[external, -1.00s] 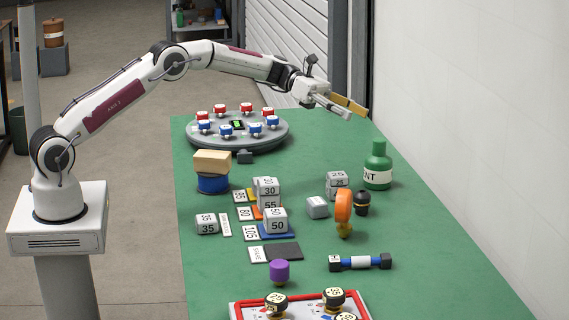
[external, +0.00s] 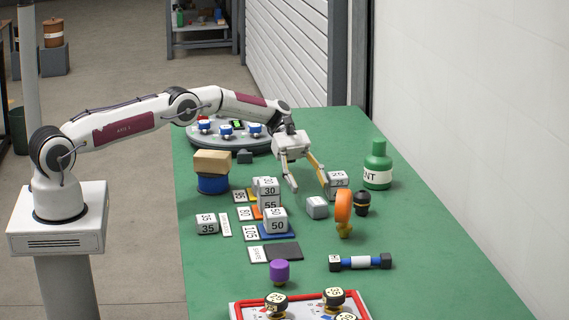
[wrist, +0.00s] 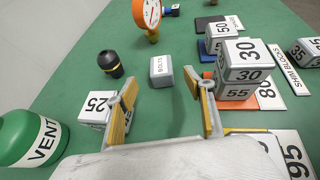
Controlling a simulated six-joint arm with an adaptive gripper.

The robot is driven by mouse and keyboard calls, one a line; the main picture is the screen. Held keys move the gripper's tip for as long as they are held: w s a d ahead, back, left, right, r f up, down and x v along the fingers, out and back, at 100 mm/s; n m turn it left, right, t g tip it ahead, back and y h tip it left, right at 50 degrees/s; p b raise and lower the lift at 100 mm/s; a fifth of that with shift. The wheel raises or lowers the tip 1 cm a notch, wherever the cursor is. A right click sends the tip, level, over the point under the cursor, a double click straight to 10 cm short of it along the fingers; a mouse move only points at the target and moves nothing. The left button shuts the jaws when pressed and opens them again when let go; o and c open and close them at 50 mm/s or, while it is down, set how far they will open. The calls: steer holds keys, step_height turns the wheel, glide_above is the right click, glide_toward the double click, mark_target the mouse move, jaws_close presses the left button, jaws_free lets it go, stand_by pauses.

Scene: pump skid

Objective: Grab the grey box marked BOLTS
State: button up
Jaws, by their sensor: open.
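The grey box marked BOLTS (external: 317,207) sits on the green table, with nothing touching it. In the wrist view its label reads BOLTS, and the box (wrist: 161,70) lies beyond the fingertips, between their two lines. My gripper (external: 309,188) is open and empty, above the table just behind the box in the external view. Its two fingers (wrist: 170,92) are spread wide in the wrist view. A block marked 25 (wrist: 97,108) lies beside the left finger, and stacked blocks marked 30 and 55 (wrist: 240,75) stand beside the right finger.
A black knob with a yellow band (external: 362,203) and an orange gauge (external: 343,207) stand right of the box. A green VENT bottle (external: 377,165) is farther right. A round tray of valves (external: 232,149) sits behind. Bare table lies in front of the box.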

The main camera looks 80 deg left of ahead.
mark_target(317, 200)
steer(key=shift+x, duration=1.3)
steer(key=shift+d, duration=0.1)
steer(key=shift+x, duration=2.55)
steer(key=shift+s+r, duration=0.1)
steer(key=shift+r, duration=0.05)
steer(key=c, duration=1.3)
